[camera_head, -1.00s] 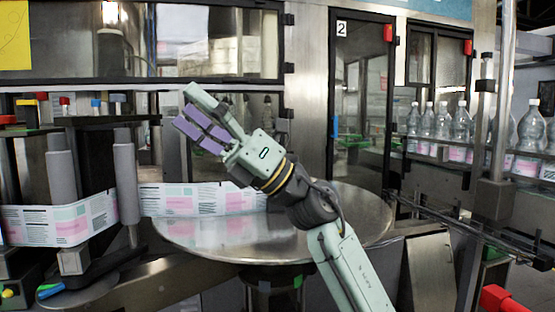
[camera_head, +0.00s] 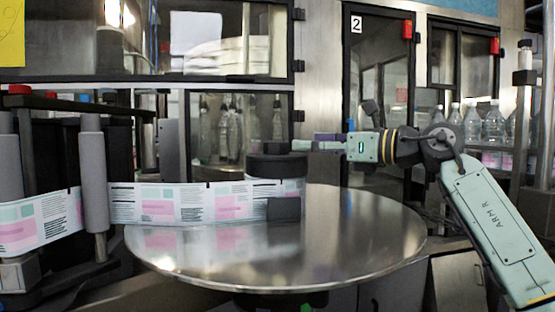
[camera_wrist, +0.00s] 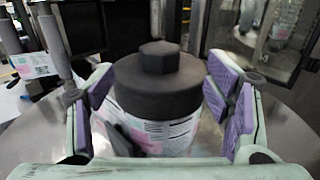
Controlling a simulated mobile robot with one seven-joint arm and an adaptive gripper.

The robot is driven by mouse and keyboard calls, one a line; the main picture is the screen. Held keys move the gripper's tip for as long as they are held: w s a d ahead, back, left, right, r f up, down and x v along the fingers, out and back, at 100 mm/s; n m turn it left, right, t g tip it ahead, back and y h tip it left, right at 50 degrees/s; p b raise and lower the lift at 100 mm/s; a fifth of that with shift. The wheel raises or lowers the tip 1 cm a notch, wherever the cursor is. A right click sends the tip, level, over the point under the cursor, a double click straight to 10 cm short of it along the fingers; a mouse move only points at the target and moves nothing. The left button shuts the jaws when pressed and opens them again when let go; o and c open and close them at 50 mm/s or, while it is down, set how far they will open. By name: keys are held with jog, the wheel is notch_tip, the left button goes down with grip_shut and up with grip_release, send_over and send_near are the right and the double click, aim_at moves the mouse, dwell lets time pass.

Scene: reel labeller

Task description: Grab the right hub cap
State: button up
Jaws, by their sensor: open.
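The right hub cap (camera_head: 277,165) is a dark, round cap with a raised knob, on top of the label reel (camera_head: 262,190) over the round metal table (camera_head: 370,235). In the wrist view the hub cap (camera_wrist: 158,85) sits in the middle, with the six-sided knob uppermost. My gripper (camera_head: 305,146) lies level at about knob height, at the right of the knob. In the wrist view my gripper (camera_wrist: 163,100) is open, with one purple-padded finger to each side of the cap. Neither pad visibly touches it; the exact depth is unclear.
A printed label band (camera_head: 155,203) runs from the reel to a grey roller (camera_head: 94,175) at the left. A glazed cabinet (camera_head: 225,135) stands behind the table. Bottles (camera_head: 480,122) line the back right. The table's front is clear.

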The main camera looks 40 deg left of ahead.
aim_at(288, 143)
jog(key=a, duration=0.4)
jog(key=a+p, duration=0.1)
jog(key=a, duration=0.2)
jog(key=shift+s, duration=0.25)
jog(key=shift+c, duration=0.2)
jog(key=c, duration=1.4)
jog(key=shift+r, duration=0.1)
jog(key=shift+c, duration=0.2)
